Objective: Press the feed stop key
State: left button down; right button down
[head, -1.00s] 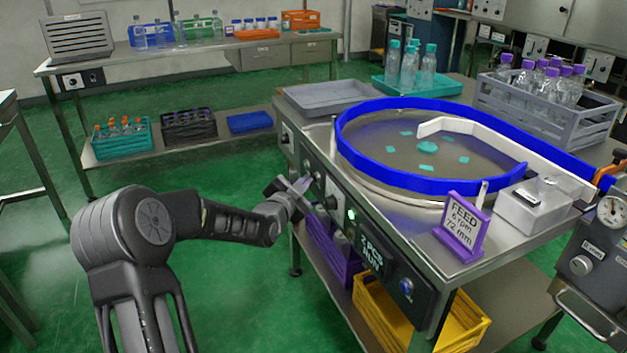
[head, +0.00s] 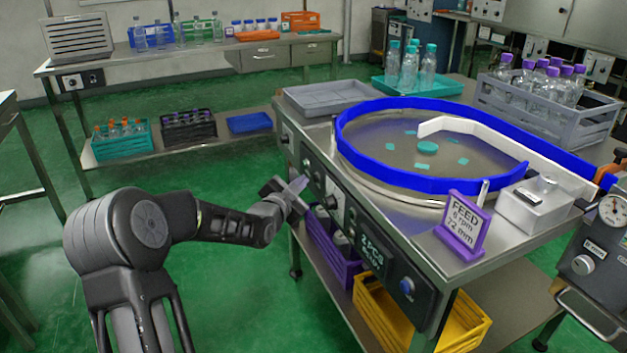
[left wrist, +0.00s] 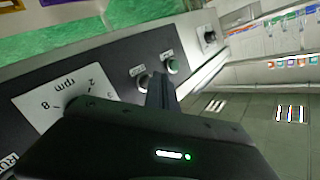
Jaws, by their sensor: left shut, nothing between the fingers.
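My left gripper (head: 298,186) is shut and empty, just in front of the feeder's control panel (head: 372,240). In the left wrist view the dark fingers (left wrist: 161,92) lie by two small round keys: a green one (left wrist: 172,67) just beyond them and a dark one (left wrist: 138,71) beside them. Labels above the keys are too small to read, so I cannot tell which is feed stop. Whether the fingertips touch a key is unclear. An rpm dial (left wrist: 52,98) is partly hidden by the gripper. My right gripper is not in view.
The round feeder (head: 385,160) with a blue rim and several teal pieces sits on the bench. A purple FEED sign (head: 463,225) stands at its front edge. Purple (head: 330,245) and yellow (head: 375,315) crates sit below. The green floor on the left is clear.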

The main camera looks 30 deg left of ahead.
pick_arm(q)
jog(key=shift+s+a, duration=0.1)
jog(key=shift+s, duration=0.05)
jog(key=s+a, duration=0.1)
jog(key=s, duration=0.1)
jog(key=s+a, duration=0.1)
jog(key=s, duration=0.1)
jog(key=shift+a, duration=0.4)
dwell(1.0)
